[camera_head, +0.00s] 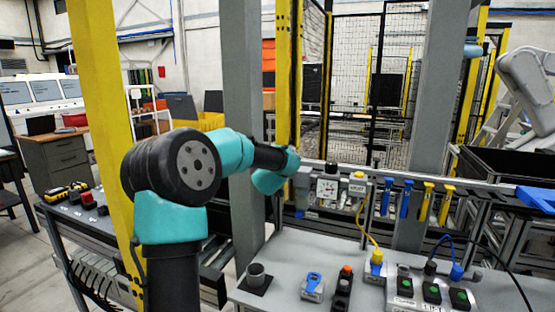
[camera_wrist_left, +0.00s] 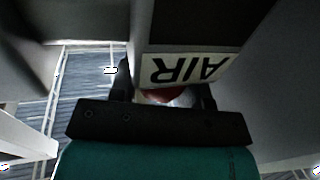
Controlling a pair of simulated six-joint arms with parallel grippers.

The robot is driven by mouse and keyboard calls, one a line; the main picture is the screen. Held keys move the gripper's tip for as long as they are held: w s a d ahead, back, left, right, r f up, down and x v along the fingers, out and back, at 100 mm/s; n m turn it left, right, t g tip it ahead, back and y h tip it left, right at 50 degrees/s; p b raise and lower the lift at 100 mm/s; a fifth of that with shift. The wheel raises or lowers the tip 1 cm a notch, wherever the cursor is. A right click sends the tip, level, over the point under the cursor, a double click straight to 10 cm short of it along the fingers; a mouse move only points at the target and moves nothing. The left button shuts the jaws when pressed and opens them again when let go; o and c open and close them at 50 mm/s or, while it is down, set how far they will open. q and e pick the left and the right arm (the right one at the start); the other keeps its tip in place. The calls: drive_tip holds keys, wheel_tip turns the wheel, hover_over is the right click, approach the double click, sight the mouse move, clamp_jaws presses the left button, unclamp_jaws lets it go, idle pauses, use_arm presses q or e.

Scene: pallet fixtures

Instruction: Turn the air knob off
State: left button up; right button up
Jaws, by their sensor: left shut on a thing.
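In the left wrist view, my left gripper (camera_wrist_left: 166,88) is shut on a red knob (camera_wrist_left: 163,97), with a dark finger on each side of it. The knob is partly hidden by the gripper body and sits just below a white label reading AIR (camera_wrist_left: 185,68), which appears upside down. In the head view, my left arm reaches past the yellow post to the rail at the back of the bench. The knob is hidden there, and the gripper's fingers cannot be made out. Which way the knob is turned cannot be told. My right gripper is in neither view.
A round gauge (camera_head: 327,188) stands just right of my left arm's end. A grey post (camera_head: 242,110) rises close behind the arm. Blue and yellow clips (camera_head: 424,203) hang along the rail.

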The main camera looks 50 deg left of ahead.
use_arm(q)
drive_tip(key=shift+c, duration=0.9)
drive_tip(key=shift+r+m+t+h, duration=0.15)
drive_tip(key=shift+m+t+h, duration=1.25)
drive_tip(key=shift+h, duration=0.6)
drive_tip(key=o, duration=0.9)
drive_tip(key=shift+o, duration=0.2)
drive_tip(key=shift+s, duration=0.1)
drive_tip(key=v, duration=1.7)
drive_tip(key=shift+s+d+r, duration=0.1)
